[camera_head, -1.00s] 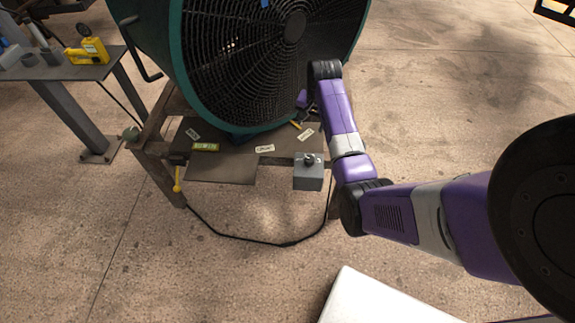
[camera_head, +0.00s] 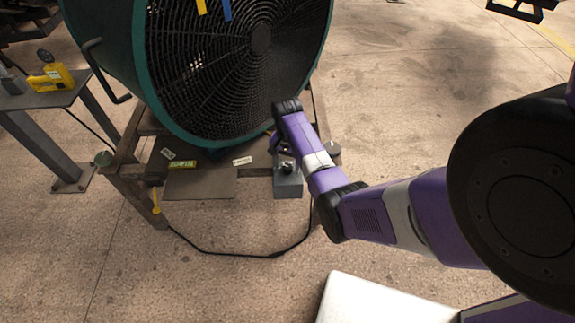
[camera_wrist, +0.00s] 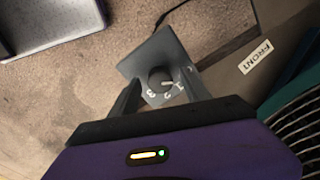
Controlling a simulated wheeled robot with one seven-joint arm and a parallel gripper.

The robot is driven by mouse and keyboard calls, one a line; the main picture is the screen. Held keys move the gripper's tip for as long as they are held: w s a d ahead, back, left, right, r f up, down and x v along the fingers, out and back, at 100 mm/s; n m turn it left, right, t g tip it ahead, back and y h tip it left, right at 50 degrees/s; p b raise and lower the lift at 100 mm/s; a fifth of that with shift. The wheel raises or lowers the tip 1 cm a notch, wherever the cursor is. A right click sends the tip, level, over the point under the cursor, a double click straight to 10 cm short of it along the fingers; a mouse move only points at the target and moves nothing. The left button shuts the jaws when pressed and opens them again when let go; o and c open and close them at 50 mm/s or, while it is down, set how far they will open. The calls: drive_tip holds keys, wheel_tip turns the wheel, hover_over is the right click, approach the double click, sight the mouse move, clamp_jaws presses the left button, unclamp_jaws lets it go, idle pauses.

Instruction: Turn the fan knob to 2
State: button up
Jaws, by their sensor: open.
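The fan control is a grey box (camera_head: 288,187) at the front edge of the fan's stand, with a dark round knob (camera_head: 287,169) on top. In the wrist view the knob (camera_wrist: 159,77) sits on the box face with white numerals, including a 3, beside it. Which numeral the knob points at is too small to tell. My gripper (camera_wrist: 160,80) is open, its two fingers reaching toward the box on either side of the knob. Contact with the knob cannot be made out. The large teal fan (camera_head: 225,65) stands behind the box.
A black cable (camera_head: 240,253) loops below the stand. A metal table (camera_head: 60,92) with a yellow device (camera_head: 50,76) stands at the left. A yellow-handled lever (camera_head: 156,200) hangs at the stand's left.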

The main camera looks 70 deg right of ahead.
clamp_jaws()
drive_tip(key=shift+m, duration=0.4)
drive_tip(key=m+p, duration=0.1)
drive_tip(key=m, duration=0.2)
drive_tip(key=shift+r+p, duration=0.1)
drive_tip(key=shift+p, duration=0.25)
drive_tip(key=m+p, duration=0.1)
drive_tip(key=m, duration=0.2)
drive_tip(key=shift+m, duration=0.3)
drive_tip(key=m, duration=0.4)
drive_tip(key=shift+p, duration=0.4)
drive_tip(key=shift+m, duration=2.1)
